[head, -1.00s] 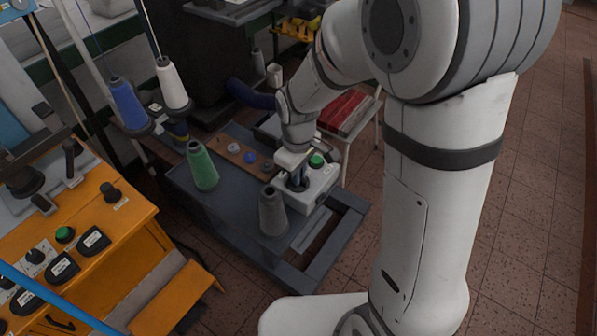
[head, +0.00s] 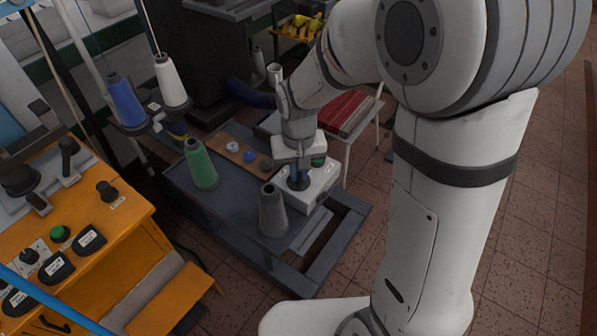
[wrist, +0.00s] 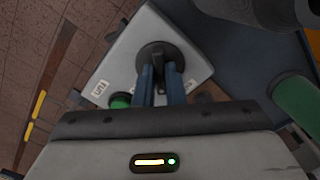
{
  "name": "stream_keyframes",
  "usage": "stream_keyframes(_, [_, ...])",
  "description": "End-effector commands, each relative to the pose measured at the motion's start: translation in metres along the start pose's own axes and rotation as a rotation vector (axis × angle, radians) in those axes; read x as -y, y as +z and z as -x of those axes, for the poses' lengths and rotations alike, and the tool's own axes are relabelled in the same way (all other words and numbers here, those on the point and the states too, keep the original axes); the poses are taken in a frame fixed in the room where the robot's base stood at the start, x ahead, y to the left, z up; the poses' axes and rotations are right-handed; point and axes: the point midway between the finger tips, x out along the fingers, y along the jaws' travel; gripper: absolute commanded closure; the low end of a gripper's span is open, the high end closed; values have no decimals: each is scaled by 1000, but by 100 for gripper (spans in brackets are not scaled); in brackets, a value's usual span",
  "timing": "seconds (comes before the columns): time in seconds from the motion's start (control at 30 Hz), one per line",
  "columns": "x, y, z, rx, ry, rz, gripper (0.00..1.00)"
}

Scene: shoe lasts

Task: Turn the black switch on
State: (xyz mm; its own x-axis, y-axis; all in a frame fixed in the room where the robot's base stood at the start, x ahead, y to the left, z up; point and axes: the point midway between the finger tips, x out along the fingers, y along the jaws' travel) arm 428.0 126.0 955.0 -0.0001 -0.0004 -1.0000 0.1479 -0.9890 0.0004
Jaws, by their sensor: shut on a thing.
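The black switch (wrist: 150,54) is a dark rotary knob with a raised grip bar on a round base, on top of a white box (wrist: 190,40). In the head view the white box (head: 322,186) sits on the low grey table. My gripper (wrist: 160,72) points down at the knob with its two blue fingers shut on the grip bar. In the head view my gripper (head: 298,170) is over the switch and hides part of it. A green button (wrist: 121,101) is on the same box, partly hidden by my gripper. Small labels lie beside the knob, too small to read surely.
A grey cone (head: 272,212) stands close in front of the box, and a green cone (head: 201,165) stands farther left on the grey table (head: 235,218). An orange control panel (head: 125,207) with knobs is at the left. A red stack (head: 346,112) lies on a stool behind.

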Motion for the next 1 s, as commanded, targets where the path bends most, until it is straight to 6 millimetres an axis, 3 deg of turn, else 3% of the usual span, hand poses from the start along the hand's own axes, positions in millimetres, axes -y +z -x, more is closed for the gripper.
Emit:
stream_keyframes(0.6, [0,0,0,0,0,-563,100])
stream_keyframes(1.0, [0,0,0,0,-1,-780,100])
